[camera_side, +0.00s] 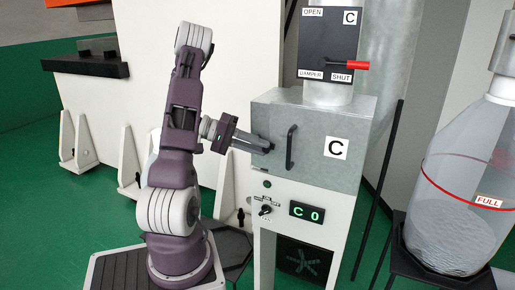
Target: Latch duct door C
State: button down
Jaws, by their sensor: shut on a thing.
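Duct door C (320,180) is a grey metal panel with a white C label on the front of the duct box. It looks closed against the box, though a small gap could not be made out. Its black bar handle (291,147) stands upright at the middle left of the panel. My gripper (268,147) reaches in from the left, with its fingertips at the door's left side, left of the handle and apart from it. It is shut on a small part there, likely the latch, which the fingers hide.
Above is a black damper plate with a red lever (355,65) pointing right, toward SHUT. Below are a fan knob (265,210) and a green display (309,212) reading C 0. A clear container marked FULL (470,180) stands at right on a dark stand.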

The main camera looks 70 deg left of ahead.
jog(key=shift+r+n+t+h, duration=0.25)
jog(key=shift+t+h, duration=0.25)
jog(key=shift+t, duration=0.4)
jog(key=c, duration=1.4)
grip_release()
jog(key=shift+o, duration=0.2)
jog(key=shift+s, duration=0.1)
notch_tip(320, 180, up, 8)
jog(key=s+a, duration=0.1)
jog(key=s, duration=0.1)
jog(key=shift+s+f, duration=0.2)
jog(key=shift+s, duration=0.1)
